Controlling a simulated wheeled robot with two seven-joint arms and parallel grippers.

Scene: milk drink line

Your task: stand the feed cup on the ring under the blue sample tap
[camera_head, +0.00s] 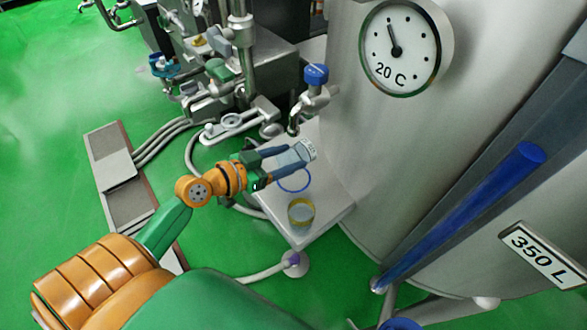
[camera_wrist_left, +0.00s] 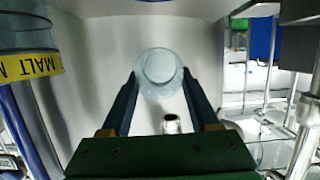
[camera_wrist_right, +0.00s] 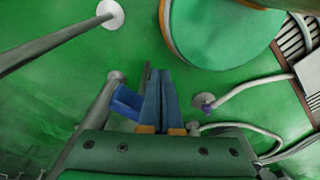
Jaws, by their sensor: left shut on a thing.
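My left gripper (camera_head: 295,154) is shut on the pale feed cup (camera_head: 306,149), whose small lettering is hard to read. In the left wrist view the translucent cup (camera_wrist_left: 160,72) sits between the fingertips of the left gripper (camera_wrist_left: 160,88). The blue ring (camera_head: 294,181) lies on the white shelf (camera_head: 325,190), just below the gripper in the head view, with no cup on it. The blue sample tap (camera_head: 316,76) is above and beyond the held cup, its spout (camera_head: 294,124) pointing down. My right gripper (camera_wrist_right: 161,75) is shut and empty over the green floor.
A yellow-banded cup (camera_head: 301,214) stands on the shelf in front of the ring; its band reads MALT in the left wrist view (camera_wrist_left: 28,66). The steel tank (camera_head: 385,140) borders the shelf on the right. Pipes and machinery (camera_head: 235,75) stand behind on the left.

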